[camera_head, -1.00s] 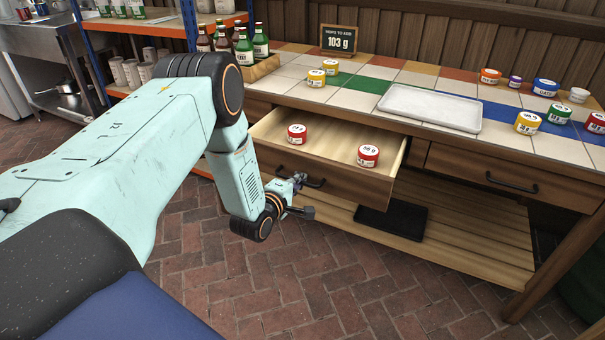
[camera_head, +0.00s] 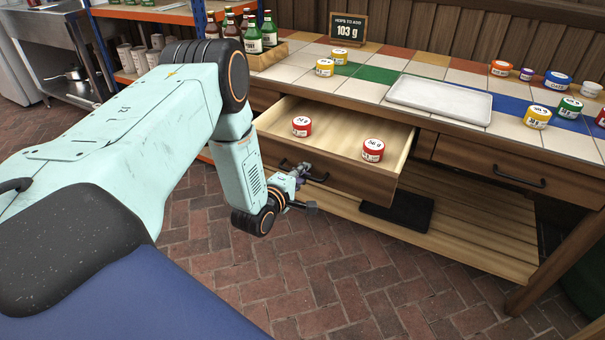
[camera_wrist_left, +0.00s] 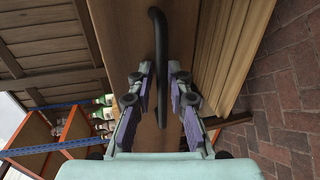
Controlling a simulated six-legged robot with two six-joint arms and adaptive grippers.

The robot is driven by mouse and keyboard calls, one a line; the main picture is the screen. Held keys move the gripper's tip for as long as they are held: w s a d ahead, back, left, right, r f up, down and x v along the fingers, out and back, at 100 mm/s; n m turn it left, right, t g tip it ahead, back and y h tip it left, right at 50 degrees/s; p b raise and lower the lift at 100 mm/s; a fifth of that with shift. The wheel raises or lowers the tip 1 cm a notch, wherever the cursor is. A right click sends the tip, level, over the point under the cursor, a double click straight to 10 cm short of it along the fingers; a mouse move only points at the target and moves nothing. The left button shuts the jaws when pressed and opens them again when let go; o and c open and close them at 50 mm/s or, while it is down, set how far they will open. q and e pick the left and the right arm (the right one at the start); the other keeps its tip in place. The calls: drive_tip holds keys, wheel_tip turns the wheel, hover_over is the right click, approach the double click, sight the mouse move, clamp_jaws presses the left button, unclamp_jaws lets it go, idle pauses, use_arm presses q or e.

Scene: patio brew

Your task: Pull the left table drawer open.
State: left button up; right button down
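The left table drawer (camera_head: 335,173) stands well out from the table, with its inside showing. Two red-and-white tins, one on the left (camera_head: 301,126) and one on the right (camera_head: 372,150), sit in it. My left gripper (camera_head: 304,179) is low at the drawer front, by its dark bar handle (camera_head: 318,178). In the left wrist view, the handle (camera_wrist_left: 159,50) runs between the two spread fingers of my left gripper (camera_wrist_left: 163,88). Gaps show on both sides of the bar, so the fingers look open around it. My right gripper is not in view.
The tiled tabletop (camera_head: 359,89) carries a white tray (camera_head: 440,97), several tins and a sign (camera_head: 347,28). A right drawer (camera_head: 510,172) is shut. A dark flat mat (camera_head: 398,212) lies on the lower shelf (camera_head: 470,240). The brick floor (camera_head: 330,280) in front is clear.

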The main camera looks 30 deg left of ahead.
use_arm(q)
drive_tip(key=shift+s, duration=0.1)
drive_tip(key=v, duration=1.1)
drive_tip(key=shift+s, duration=0.4)
drive_tip(key=shift+d+r, duration=0.1)
